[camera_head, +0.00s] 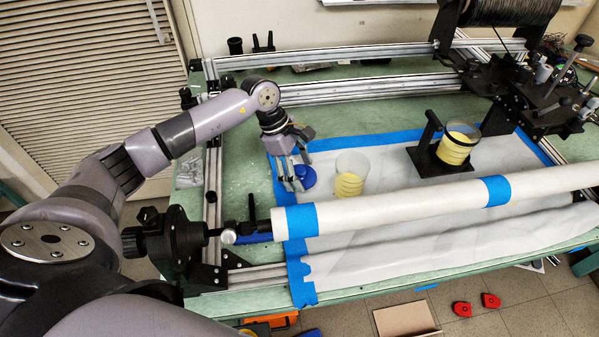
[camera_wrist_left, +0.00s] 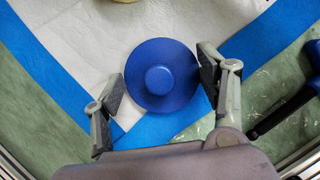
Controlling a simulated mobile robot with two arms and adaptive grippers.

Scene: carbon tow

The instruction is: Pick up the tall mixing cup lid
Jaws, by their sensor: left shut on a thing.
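The tall mixing cup lid is a round blue disc with a raised knob (camera_head: 307,178), near the left edge of the white sheet. In the left wrist view the lid (camera_wrist_left: 160,77) lies between my two fingers, seen from above. My left gripper (camera_head: 298,172) is shut on the lid, with a finger at either side of its rim in the left wrist view (camera_wrist_left: 162,84). I cannot tell whether the lid is clear of the surface. A clear cup with yellow contents (camera_head: 351,177) stands open just right of the lid. My right gripper is not in view.
A black holder (camera_head: 437,160) with a second yellow-filled cup (camera_head: 458,146) stands farther right. A long white roller (camera_head: 420,202) crosses in front, and metal rails (camera_head: 360,90) run behind. Blue tape borders the white sheet (camera_head: 385,150). A dark tool lies right in the wrist view (camera_wrist_left: 285,108).

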